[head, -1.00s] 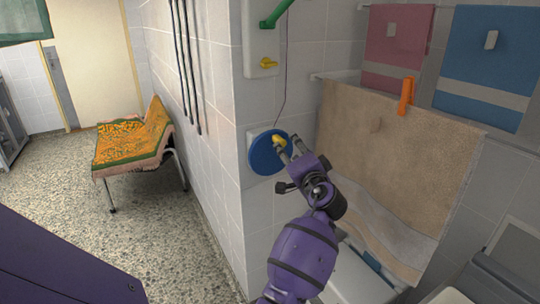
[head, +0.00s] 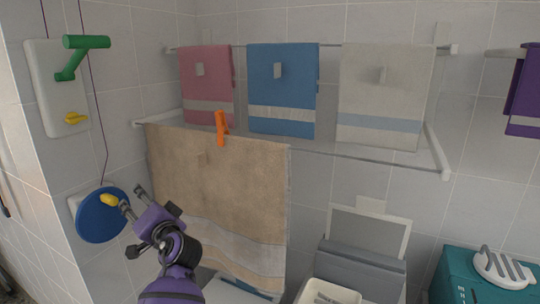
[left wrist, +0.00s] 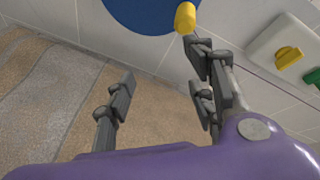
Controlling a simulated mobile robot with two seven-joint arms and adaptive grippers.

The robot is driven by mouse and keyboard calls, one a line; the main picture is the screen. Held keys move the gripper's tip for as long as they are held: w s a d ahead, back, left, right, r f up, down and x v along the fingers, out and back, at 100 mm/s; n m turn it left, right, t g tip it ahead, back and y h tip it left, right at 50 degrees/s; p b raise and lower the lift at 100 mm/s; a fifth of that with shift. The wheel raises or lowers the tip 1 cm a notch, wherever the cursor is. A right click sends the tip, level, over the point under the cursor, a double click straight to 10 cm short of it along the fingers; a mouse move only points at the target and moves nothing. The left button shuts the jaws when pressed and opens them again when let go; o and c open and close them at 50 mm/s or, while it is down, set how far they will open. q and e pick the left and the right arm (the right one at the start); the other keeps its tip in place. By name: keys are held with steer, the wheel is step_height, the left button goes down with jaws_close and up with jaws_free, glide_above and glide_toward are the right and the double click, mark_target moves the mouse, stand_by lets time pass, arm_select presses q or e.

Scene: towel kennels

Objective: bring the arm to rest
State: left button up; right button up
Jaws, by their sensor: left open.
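My left gripper (head: 131,196) is open, with nothing between its fingers, in front of the tiled wall at lower left in the head view. One fingertip is close to the yellow knob (head: 109,200) on the blue disc (head: 100,222); I cannot tell whether they touch. In the left wrist view the open fingers (left wrist: 162,88) stand apart, with the knob (left wrist: 185,18) just beyond the right finger and the blue disc (left wrist: 145,12) at the top edge. My right gripper is not in view.
A beige towel (head: 225,185) with an orange clip (head: 221,128) hangs right of my gripper on a rack (head: 437,150). Pink, blue and white towels hang behind it. A white panel (head: 50,100) with a green lever (head: 80,55) is above the disc. A grey bin (head: 355,270) stands below.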

arm_select(q)
steer(key=d+f+m+t+h, duration=0.1)
steer(key=d+f+t+h, duration=0.2)
steer(key=d+f+h, duration=0.35)
steer(key=s+d+f+g+h+p, duration=0.1)
steer(key=s+d+f+h+p, duration=0.1)
steer(key=s+d+f, duration=0.3)
steer(key=s+d+f+h+p, duration=0.1)
steer(key=s+d+f+h, duration=0.15)
steer(key=s+f, duration=0.45)
steer(key=s+d+f+g+p, duration=0.1)
steer(key=s+f, duration=0.4)
steer(key=s, duration=0.8)
steer(key=s+d+f+n+g+h+p, duration=0.1)
steer(key=s+f, duration=0.5)
steer(key=s, duration=0.6)
steer(key=s+d+f+n+g+h+p, duration=0.1)
steer(key=s+f, duration=0.5)
steer(key=s, duration=0.7)
steer(key=d+g, duration=0.1)
steer(key=g, duration=0.1)
steer(key=shift+s+d+g+p, duration=0.2)
steer(key=shift+s+g+p, duration=0.1)
steer(key=shift+g+p, duration=0.1)
arm_select(e)
step_height(320, 180, up, 7)
steer(key=w+a, duration=0.1)
steer(key=w, duration=0.1)
steer(key=shift+f+t, duration=0.15)
steer(key=shift+t, duration=0.15)
